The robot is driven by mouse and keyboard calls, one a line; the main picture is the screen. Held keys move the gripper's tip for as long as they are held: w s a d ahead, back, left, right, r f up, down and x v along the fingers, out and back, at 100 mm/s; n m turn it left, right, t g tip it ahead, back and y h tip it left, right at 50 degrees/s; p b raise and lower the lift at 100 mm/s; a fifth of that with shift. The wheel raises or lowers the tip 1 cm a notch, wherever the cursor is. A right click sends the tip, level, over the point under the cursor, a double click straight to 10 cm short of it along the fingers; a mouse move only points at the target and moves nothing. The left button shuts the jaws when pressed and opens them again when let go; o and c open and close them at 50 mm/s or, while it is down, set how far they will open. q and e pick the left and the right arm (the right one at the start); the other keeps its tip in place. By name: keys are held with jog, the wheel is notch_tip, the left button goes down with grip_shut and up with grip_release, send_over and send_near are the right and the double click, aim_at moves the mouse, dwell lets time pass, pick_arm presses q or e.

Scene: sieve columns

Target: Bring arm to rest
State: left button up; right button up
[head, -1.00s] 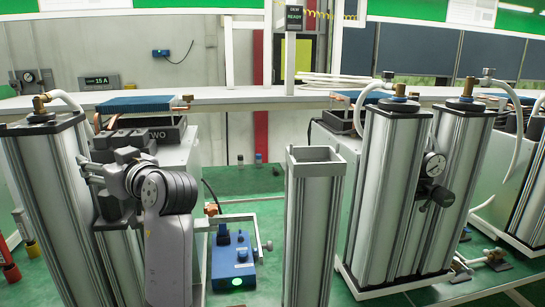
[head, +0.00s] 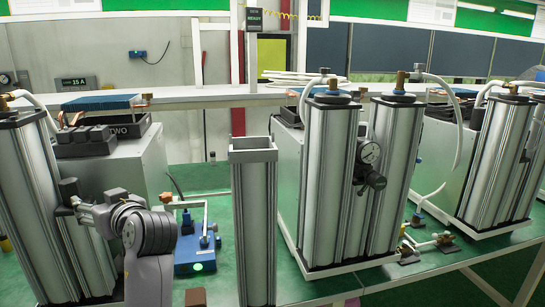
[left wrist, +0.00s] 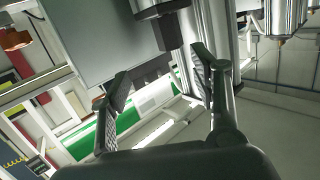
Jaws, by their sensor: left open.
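My left arm rises from the bottom left of the head view. Its gripper (head: 72,198) is close to the silver left column (head: 28,200), partly hidden by my own wrist. In the left wrist view the two dark ridged fingers (left wrist: 160,88) are spread apart, with nothing held between them. A dark block-like part (left wrist: 170,32) shows beyond the fingertips; I cannot tell how far off it is. My right gripper is in neither view.
An open-topped silver column (head: 254,215) stands in the middle. A blue device (head: 195,255) sits on the green table (head: 215,180).

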pick_arm(q)
jog(key=s+d+f+m+h, duration=0.2)
jog(key=s+f, duration=0.1)
jog(key=f, duration=0.5)
jog(key=s+d+f+m+g+h, duration=0.1)
jog(key=s+f+m+h, duration=0.15)
jog(key=f, duration=0.55)
jog(key=s+d+f+m+h, duration=0.2)
jog(key=s+f, duration=0.2)
jog(key=f, duration=0.4)
jog(key=s+d+f+m+g+h, duration=0.2)
jog(key=s+d+f, duration=0.25)
jog(key=s, duration=0.35)
jog(key=s+d+f+m+g+h, duration=0.1)
jog(key=s+d+f+g+h, duration=0.15)
jog(key=s+f, duration=0.4)
jog(key=s+d+f+m+g+h, duration=0.15)
jog(key=s+d+f, duration=0.25)
jog(key=s, duration=0.5)
notch_tip(320, 180, down, 25)
jog(key=s+m, duration=0.1)
jog(key=s, duration=0.1)
jog(key=s+a+f+g, duration=0.2)
jog(key=s+a+f, duration=0.1)
jog(key=s+f, duration=1.4)
jog(key=shift+s+f+h, duration=0.15)
jog(key=shift+h, duration=0.2)
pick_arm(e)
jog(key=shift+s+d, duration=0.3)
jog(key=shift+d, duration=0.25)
